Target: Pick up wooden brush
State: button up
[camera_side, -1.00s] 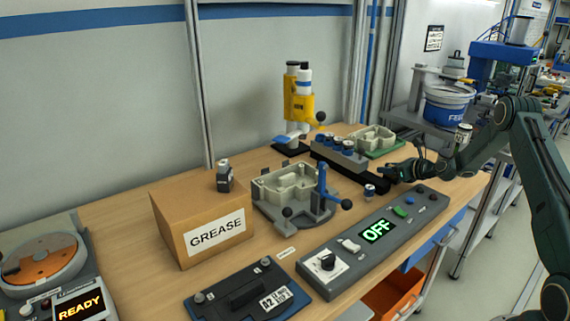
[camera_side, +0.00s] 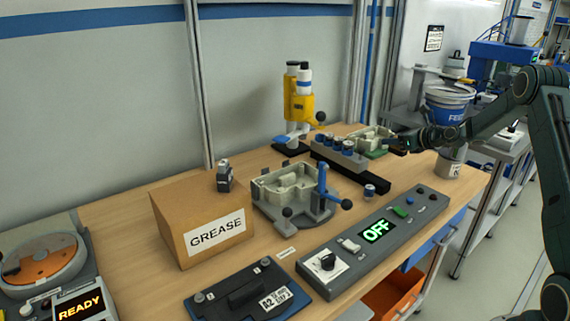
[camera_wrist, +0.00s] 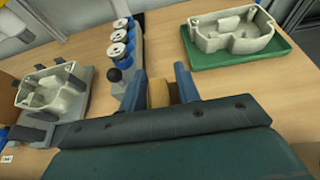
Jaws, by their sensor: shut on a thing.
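My gripper (camera_side: 398,145) is above the far right part of the bench, near the green tray. In the wrist view its two blue-grey fingers (camera_wrist: 158,86) are closed on a tan wooden piece, which I take to be the wooden brush (camera_wrist: 158,97). Only a short part of the brush shows between the fingers; its bristles are hidden. In the side view I cannot make out the brush clearly.
A rack of several metal-and-blue cylinders (camera_side: 340,150) and a green tray (camera_wrist: 236,55) with a pale casting (camera_wrist: 228,31) lie near my gripper. A fixture (camera_side: 290,190) with another casting, a control box (camera_side: 374,241) showing OFF, and a light canister (camera_side: 449,162) stand around.

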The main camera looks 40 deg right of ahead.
notch_tip(320, 180, up, 9)
jog(key=shift+r, duration=0.2)
jog(key=shift+w, duration=0.1)
dwell(0.6)
